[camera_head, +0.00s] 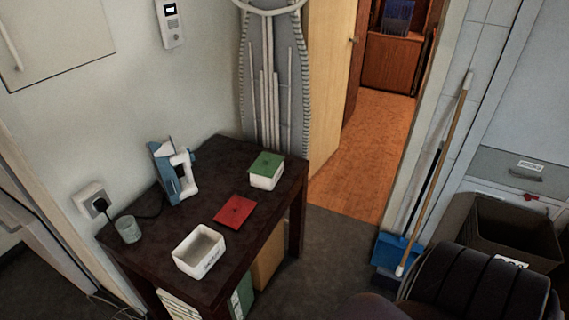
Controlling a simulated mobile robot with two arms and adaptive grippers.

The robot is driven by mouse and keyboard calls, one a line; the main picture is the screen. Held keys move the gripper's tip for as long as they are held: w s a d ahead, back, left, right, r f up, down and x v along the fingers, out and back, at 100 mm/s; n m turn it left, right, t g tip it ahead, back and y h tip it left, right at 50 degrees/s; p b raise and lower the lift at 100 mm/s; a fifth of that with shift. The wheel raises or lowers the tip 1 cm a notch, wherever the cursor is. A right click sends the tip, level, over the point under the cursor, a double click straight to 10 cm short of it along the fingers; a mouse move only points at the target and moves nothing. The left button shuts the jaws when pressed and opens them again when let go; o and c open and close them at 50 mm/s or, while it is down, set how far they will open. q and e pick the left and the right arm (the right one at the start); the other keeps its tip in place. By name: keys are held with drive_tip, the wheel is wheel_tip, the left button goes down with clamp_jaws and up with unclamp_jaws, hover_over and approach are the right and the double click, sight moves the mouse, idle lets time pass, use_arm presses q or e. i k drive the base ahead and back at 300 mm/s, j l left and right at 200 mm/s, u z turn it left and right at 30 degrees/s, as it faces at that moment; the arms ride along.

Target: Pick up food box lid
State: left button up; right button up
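A flat red lid (235,210) lies by itself on the dark table (218,168). An open white food box (199,252) stands in front of it near the table's front edge, and its inside looks empty. A second white food box (265,180) stands at the table's right back corner with a green lid (266,164) on top. Neither of my grippers shows in the head view.
A blue and white iron (174,173) stands at the back of the table, with a glass (128,229) at its left corner. An ironing board (273,84) leans behind. A broom and blue dustpan (398,249) stand right. Floor right of the table is clear.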

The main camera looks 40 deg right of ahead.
sight(234, 213)
drive_tip(key=k+l, duration=0.1)
drive_tip(key=l, duration=0.4)
drive_tip(key=l+u, duration=0.1)
drive_tip(key=l, duration=0.4)
drive_tip(key=k+l, duration=0.15)
drive_tip(key=l, duration=0.35)
drive_tip(key=k+l, duration=0.1)
drive_tip(key=l, duration=0.4)
drive_tip(key=k+l+u, duration=0.1)
drive_tip(key=l, duration=0.4)
